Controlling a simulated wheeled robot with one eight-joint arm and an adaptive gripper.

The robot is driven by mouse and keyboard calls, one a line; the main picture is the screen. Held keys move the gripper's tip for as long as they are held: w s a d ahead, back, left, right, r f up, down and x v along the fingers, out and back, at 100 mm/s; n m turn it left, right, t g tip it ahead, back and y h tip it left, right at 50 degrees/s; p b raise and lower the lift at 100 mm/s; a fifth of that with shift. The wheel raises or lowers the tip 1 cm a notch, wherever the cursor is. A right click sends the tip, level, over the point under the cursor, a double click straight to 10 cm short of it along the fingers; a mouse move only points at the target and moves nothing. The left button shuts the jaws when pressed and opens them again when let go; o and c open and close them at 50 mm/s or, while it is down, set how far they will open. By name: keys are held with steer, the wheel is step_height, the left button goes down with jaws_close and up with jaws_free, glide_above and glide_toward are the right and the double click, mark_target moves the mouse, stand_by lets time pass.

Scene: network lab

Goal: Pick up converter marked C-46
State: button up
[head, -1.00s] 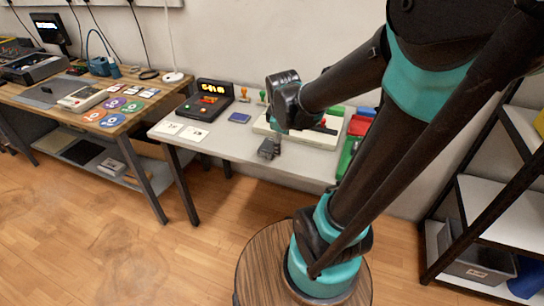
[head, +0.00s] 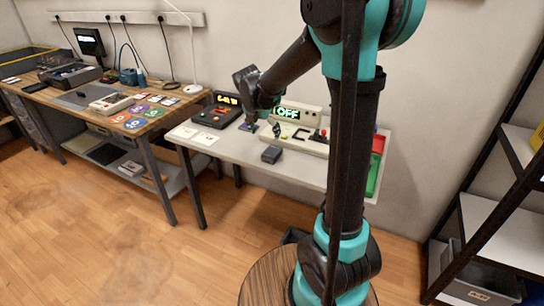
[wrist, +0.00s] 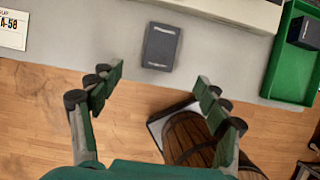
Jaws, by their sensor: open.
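A small dark grey box (head: 271,154), which looks like a converter, lies on the white table near its front edge. It also shows in the wrist view (wrist: 161,46), top centre, with small light print too fine to read, so I cannot confirm C-46. My gripper (wrist: 158,86) is open and empty. In the wrist view its green-padded fingers stand apart on either side, with the box beyond the fingertips and roughly between them. In the head view my gripper (head: 251,122) hangs over the table, up and left of the box.
A green tray (wrist: 272,75) at the right holds another dark box (wrist: 304,32). A white console with a lit "OFF" display (head: 289,114) stands behind. White cards (head: 205,137) lie left; one reads A-58 in the wrist view (wrist: 12,25). The table front edge is close to the box.

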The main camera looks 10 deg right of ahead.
mark_target(271, 152)
steer(key=x, duration=1.3)
steer(key=shift+s+f, duration=0.15)
steer(key=c, duration=1.5)
